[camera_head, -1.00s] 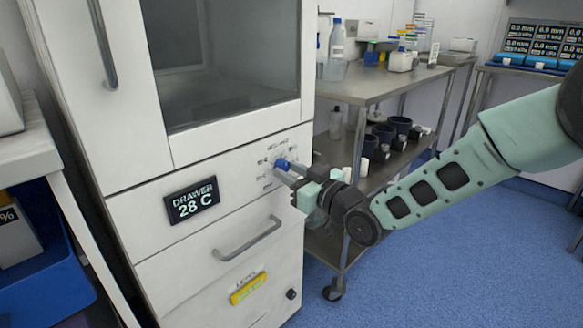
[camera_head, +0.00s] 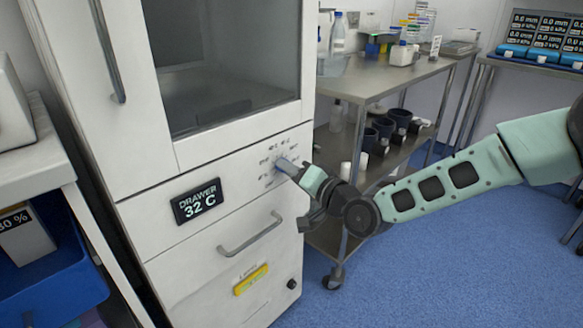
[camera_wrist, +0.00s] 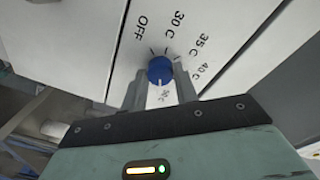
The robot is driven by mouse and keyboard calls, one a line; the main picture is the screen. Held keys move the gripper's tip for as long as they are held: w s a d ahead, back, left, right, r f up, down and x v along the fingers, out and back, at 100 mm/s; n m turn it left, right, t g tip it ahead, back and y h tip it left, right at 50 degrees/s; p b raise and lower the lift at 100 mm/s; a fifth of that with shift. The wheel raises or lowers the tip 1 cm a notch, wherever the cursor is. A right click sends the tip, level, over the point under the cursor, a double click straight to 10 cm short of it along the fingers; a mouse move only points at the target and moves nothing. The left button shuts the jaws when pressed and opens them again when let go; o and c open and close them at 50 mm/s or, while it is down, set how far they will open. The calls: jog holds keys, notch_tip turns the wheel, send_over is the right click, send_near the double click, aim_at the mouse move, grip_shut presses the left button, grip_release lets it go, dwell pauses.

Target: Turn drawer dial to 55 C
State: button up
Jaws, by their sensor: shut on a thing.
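The blue drawer dial (camera_wrist: 160,70) sits on the white cabinet's drawer front. My gripper (camera_wrist: 161,82) is shut on it, with one finger on each side. Printed labels around the dial read OFF, 30 C, 35 C and 40 C; a lower label is partly covered by the fingers. In the head view the dial (camera_head: 279,164) is mostly hidden behind my gripper (camera_head: 287,167), which reaches in from the right, rolled. The black drawer display (camera_head: 197,202) reads DRAWER 32 C.
A drawer handle (camera_head: 250,236) and a yellow label (camera_head: 251,280) lie below the dial. A steel cart (camera_head: 390,82) with bottles and dark cups stands right of the cabinet. A blue bin (camera_head: 75,290) is at the left. Blue floor is clear at the lower right.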

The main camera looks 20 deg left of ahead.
jog(key=shift+m+g+p, duration=0.3)
jog(key=shift+m+g, duration=0.1)
jog(key=shift+m, duration=3)
jog(key=o, duration=1)
jog(key=shift+c, duration=0.2)
jog(key=p+v, duration=0.2)
jog(key=v, duration=1.5)
jog(key=shift+s+d, duration=0.15)
jog(key=shift+s, duration=0.05)
jog(key=shift+r, duration=0.1)
